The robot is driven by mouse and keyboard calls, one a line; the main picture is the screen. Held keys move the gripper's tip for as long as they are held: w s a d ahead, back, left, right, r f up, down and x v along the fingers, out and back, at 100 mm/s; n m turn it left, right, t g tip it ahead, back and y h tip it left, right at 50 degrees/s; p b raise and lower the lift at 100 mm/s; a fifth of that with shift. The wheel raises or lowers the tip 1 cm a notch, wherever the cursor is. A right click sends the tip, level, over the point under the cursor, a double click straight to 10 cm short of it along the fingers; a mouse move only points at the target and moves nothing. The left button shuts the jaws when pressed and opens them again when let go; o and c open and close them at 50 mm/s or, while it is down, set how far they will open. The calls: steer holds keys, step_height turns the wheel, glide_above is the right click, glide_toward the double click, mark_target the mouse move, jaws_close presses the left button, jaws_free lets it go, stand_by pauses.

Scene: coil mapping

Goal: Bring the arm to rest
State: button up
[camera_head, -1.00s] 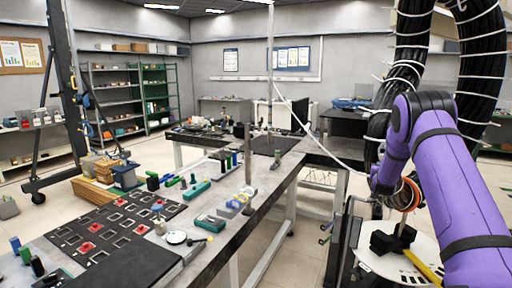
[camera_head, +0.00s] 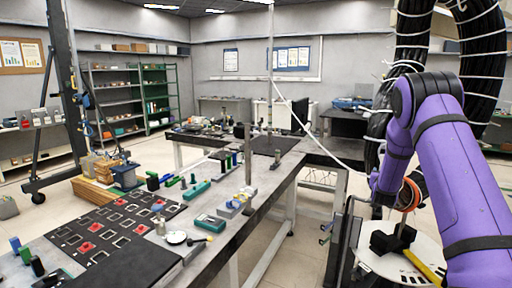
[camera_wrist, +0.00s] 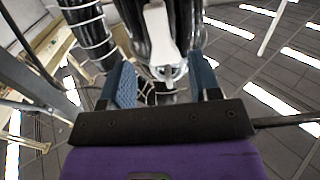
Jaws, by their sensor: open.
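My purple arm stands at the right of the head view, folded at the elbow beside black coils with white ties (camera_head: 487,75). My gripper is not clearly made out there. In the wrist view my gripper (camera_wrist: 163,72) is open, with its two blue fingers well apart. A white hanger with a metal ring (camera_wrist: 165,40) shows beyond and between the fingers. I see nothing gripped. Black coils (camera_wrist: 88,30) also show at the upper left of the wrist view. The wrist camera looks up at a dark ceiling with light strips.
A long grey workbench (camera_head: 262,205) runs along the left of the arm, carrying a black board with sockets (camera_head: 120,222) and small parts. A white round plate (camera_head: 375,262) with a black and yellow tool lies below the arm. Floor is clear beyond the bench.

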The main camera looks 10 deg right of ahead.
steer(key=s+a+r+n+g+y, duration=0.2)
steer(key=s+a+r+y, duration=0.2)
steer(key=s+a+r, duration=0.65)
steer(key=s+a+r+n+g+y, duration=0.15)
steer(key=s+a+r+y, duration=0.25)
steer(key=s+a+r, duration=0.65)
steer(key=s+a+n+g+y, duration=0.1)
steer(key=s+a+g, duration=0.2)
steer(key=s, duration=1.1)
steer(key=s+a+f+n+g+y, duration=0.1)
steer(key=s+a+n+g, duration=0.1)
steer(key=s+a, duration=0.7)
steer(key=s+g, duration=0.1)
steer(key=s, duration=0.5)
steer(key=shift+s+f, duration=0.2)
steer(key=shift+f, duration=0.05)
steer(key=shift+a+n, duration=0.1)
steer(key=shift+n, duration=0.15)
steer(key=shift+c, duration=0.5)
